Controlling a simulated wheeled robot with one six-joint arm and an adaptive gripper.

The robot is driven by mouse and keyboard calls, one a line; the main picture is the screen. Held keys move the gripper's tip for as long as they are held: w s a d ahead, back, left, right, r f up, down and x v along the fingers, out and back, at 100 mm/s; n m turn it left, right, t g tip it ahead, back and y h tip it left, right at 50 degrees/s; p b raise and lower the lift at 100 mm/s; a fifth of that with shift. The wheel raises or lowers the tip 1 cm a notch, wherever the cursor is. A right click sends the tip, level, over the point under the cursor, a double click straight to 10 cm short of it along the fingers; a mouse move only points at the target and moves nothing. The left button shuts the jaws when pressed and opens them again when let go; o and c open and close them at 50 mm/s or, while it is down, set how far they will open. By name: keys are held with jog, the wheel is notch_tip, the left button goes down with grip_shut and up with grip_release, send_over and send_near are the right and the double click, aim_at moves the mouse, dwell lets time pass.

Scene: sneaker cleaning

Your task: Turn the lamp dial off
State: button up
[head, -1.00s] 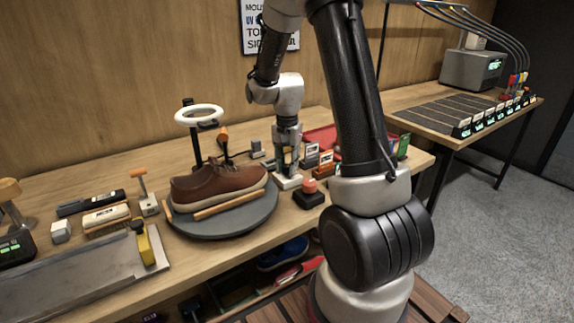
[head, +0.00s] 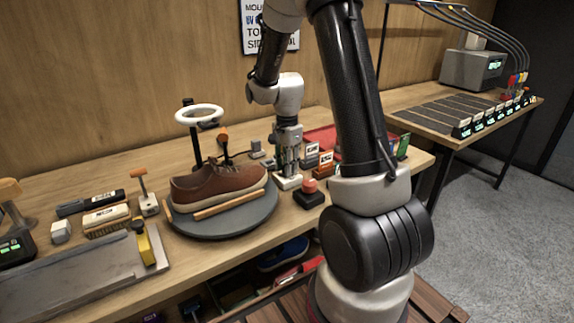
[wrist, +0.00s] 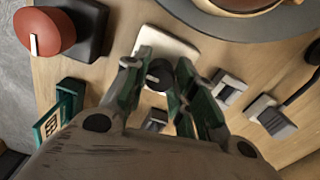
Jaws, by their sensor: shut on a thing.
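The lamp dial is a small dark round knob (wrist: 158,75) on a white base plate (wrist: 168,42) on the bench, seen in the wrist view. In the head view the white base (head: 287,183) shows under my gripper (head: 289,168), which points straight down and hides the knob. In the wrist view my gripper (wrist: 164,85) has its green-padded fingers on either side of the knob, shut on it. A white ring lamp (head: 200,115) stands on a dark post behind the brown shoe. I cannot tell whether it is lit.
The brown shoe (head: 218,188) sits on a round grey turntable (head: 225,226) to the left. Small labelled blocks (head: 326,160) and a red tray (head: 322,136) are at the right.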

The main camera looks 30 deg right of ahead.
jog(key=o, duration=1.1)
jog(key=shift+c, duration=0.2)
jog(key=shift+r, duration=0.1)
notch_tip(320, 180, up, 12)
